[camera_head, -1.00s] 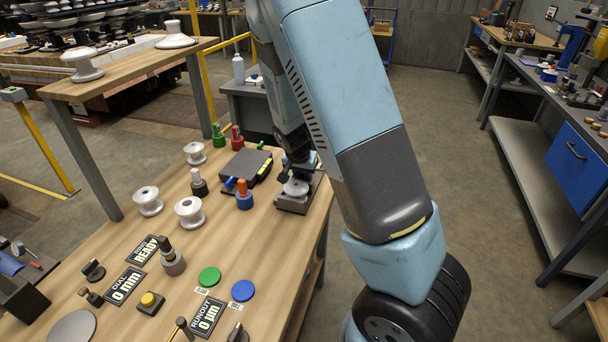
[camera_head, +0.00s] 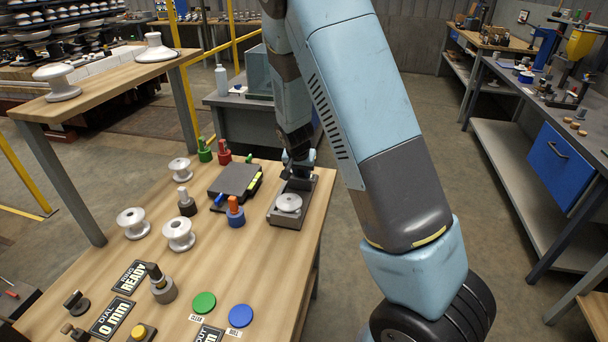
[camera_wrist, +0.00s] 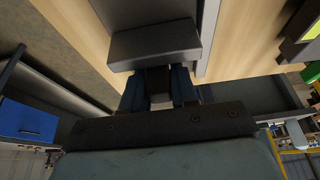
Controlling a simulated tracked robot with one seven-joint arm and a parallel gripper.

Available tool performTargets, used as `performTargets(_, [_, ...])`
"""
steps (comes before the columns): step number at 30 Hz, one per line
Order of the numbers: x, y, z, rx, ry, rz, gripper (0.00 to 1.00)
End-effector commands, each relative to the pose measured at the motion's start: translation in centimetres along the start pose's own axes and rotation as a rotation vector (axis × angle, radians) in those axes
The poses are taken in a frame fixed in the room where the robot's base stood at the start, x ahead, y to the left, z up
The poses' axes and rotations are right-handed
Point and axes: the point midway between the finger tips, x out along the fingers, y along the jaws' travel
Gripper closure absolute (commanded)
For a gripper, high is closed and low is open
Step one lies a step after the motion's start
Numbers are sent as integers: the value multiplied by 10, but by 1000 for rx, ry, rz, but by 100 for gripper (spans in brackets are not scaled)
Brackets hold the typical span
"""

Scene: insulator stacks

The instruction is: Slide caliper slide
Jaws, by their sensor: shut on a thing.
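The caliper fixture is a grey plate (camera_head: 278,217) at the right edge of the bench in the head view. A pale round disc (camera_head: 288,203) lies on its near end. My gripper (camera_head: 298,172) is at the far end of the plate, behind the disc. In the wrist view my gripper's two blue fingers (camera_wrist: 159,88) are shut on a small dark post of the caliper slide, whose grey block (camera_wrist: 154,45) shows just beyond. The head view barely shows the slide because my gripper and arm cover it.
A black box (camera_head: 236,179) and an orange-topped blue holder (camera_head: 235,212) stand left of the plate. White spools (camera_head: 179,233), green and red posts, and green (camera_head: 203,303) and blue (camera_head: 241,315) buttons are farther left or nearer. The bench edge is close on the right.

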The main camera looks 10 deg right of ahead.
Motion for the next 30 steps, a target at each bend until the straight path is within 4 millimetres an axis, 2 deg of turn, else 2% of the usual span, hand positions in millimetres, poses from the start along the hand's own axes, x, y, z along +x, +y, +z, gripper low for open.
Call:
performTargets(5, [-1, -2, -6, 1, 11, -7, 100])
performTargets(6, [-1, -2, -6, 1, 11, -7, 70])
performTargets(12, [-1, -3, -3, -2, 8, -6, 51])
performTargets(22, [-5, -4, -2, -4, 7, -6, 51])
performTargets(26, [-18, -4, -2, -4, 7, -7, 51])
performTargets(30, [-39, -4, -2, -4, 8, -8, 51])
